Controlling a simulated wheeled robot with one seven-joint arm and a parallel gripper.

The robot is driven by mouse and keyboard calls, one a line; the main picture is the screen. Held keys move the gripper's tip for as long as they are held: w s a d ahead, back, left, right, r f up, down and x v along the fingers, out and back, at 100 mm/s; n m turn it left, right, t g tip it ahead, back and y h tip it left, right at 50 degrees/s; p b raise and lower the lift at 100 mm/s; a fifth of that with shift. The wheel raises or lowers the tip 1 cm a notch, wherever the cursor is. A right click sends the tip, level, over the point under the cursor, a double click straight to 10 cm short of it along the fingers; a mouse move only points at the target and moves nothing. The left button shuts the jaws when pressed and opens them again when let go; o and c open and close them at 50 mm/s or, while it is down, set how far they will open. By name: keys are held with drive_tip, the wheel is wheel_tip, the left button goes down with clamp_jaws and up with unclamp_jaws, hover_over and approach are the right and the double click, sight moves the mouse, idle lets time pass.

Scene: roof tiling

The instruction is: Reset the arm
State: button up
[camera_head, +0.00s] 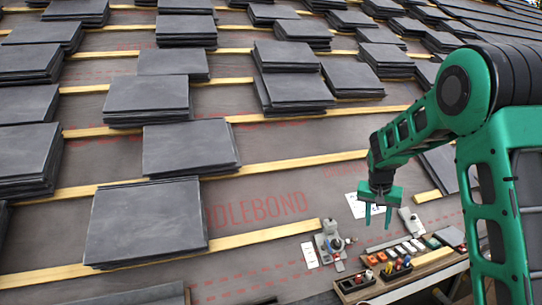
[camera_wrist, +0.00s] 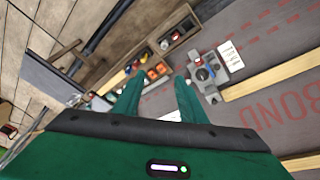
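My green arm reaches in from the right in the head view. My gripper (camera_head: 378,214) hangs fingers down above the lower right part of the roof, near the tool tray (camera_head: 356,285). Its two fingers are apart with nothing between them. In the wrist view, my gripper (camera_wrist: 158,92) also shows two separated green fingers. A white sheet (camera_head: 360,205) lies on the roof behind the gripper and is partly hidden by it.
Stacks of dark slate tiles (camera_head: 146,222) lie across the roof between wooden battens (camera_head: 275,165). A grey device (camera_head: 329,242) stands beside a white card (camera_head: 310,255); it also shows in the wrist view (camera_wrist: 204,73). Bare underlay is left of my gripper.

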drive_tip(key=s+d+r+g, duration=0.1)
drive_tip(key=s+d+r, duration=0.15)
drive_tip(key=s, duration=0.85)
drive_tip(key=s+d+r+y, duration=0.15)
drive_tip(key=s+r, duration=0.25)
drive_tip(key=s, duration=0.7)
drive_tip(key=s+d+r+g, duration=0.1)
drive_tip(key=s+d+r, duration=0.25)
drive_tip(key=s, duration=0.75)
drive_tip(key=s+a+f, duration=0.1)
drive_tip(key=s+a, duration=0.1)
drive_tip(key=s, duration=1)
drive_tip(key=shift+s+a+f+y, duration=0.15)
drive_tip(key=shift+s+a+y, duration=0.05)
drive_tip(key=shift+a+y, duration=0.25)
drive_tip(key=shift+w+d+f, duration=0.1)
drive_tip(key=shift+w+f, duration=0.15)
drive_tip(key=shift+w, duration=0.4)
